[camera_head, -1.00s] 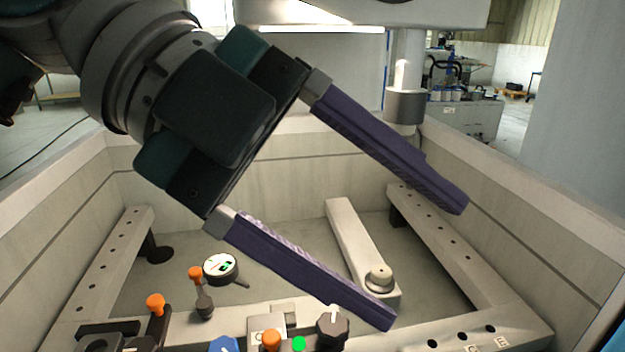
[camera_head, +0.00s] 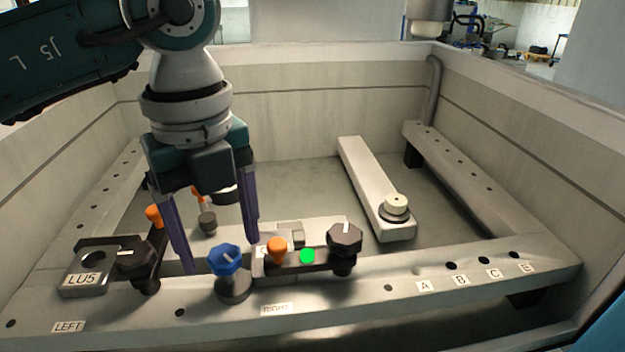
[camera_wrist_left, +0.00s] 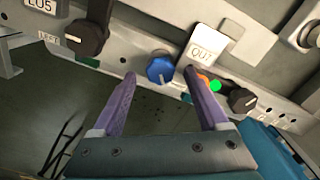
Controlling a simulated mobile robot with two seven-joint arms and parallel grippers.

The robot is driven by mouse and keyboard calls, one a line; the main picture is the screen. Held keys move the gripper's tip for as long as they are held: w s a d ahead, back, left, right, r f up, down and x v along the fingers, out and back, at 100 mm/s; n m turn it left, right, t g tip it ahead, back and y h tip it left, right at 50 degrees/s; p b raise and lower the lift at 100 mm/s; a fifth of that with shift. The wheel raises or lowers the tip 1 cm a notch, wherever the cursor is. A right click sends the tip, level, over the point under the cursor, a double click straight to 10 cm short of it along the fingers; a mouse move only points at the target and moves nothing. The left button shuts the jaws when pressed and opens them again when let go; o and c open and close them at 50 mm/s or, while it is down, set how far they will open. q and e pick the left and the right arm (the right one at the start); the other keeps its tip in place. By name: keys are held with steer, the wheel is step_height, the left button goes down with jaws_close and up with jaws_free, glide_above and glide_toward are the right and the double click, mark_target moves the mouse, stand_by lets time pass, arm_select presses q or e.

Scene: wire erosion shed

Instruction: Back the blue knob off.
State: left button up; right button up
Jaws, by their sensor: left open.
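The blue knob (camera_head: 225,260) stands on a grey round base on the front rail, near the RIGHT label. It also shows in the left wrist view (camera_wrist_left: 160,70), between the two fingertips in the picture. My left gripper (camera_head: 220,257) is open and points down, its purple fingers on either side of the knob in the head view. I see no clear contact; whether the tips are level with the knob or short of it, I cannot tell. The left gripper's fingers also show in the wrist view (camera_wrist_left: 160,74). My right gripper is not in view.
Left of the blue knob is a black knob (camera_head: 137,258) beside the LU5 block (camera_head: 82,281). Right are an orange-topped lever (camera_head: 277,247), a green button (camera_head: 307,257) and another black knob (camera_head: 344,238).

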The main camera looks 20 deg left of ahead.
arm_select(q)
steer(key=shift+f, duration=0.6)
steer(key=shift+c, duration=0.2)
jaws_close()
